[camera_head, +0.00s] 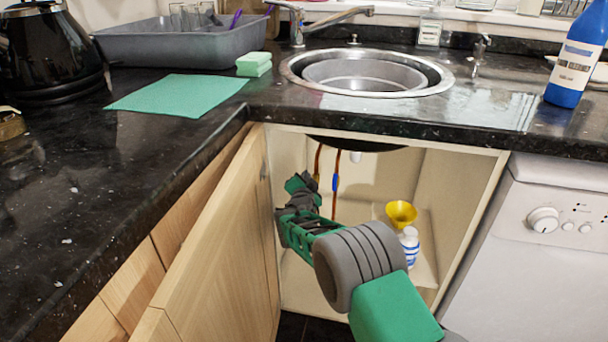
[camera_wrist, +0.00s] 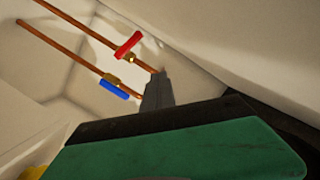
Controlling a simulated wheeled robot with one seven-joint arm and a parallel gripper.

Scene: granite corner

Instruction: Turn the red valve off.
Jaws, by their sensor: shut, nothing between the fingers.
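The red valve handle (camera_wrist: 128,45) shows in the wrist view on the upper copper pipe, turned roughly across it. In the head view it is hidden behind my gripper. My gripper (camera_head: 299,182) reaches into the open cabinet under the sink, beside the pipes. It is shut and empty. In the wrist view its fingertips (camera_wrist: 157,78) are just right of the red handle, overlapping the end of the visible pipe. I cannot tell whether they touch it.
A blue valve handle (camera_wrist: 114,89) lies along the neighbouring pipe; it also shows in the head view (camera_head: 335,183). The open wooden door (camera_head: 215,245) is left of my arm. A yellow funnel (camera_head: 401,213) and white bottle (camera_head: 409,241) stand right. The sink (camera_head: 440,88) is above.

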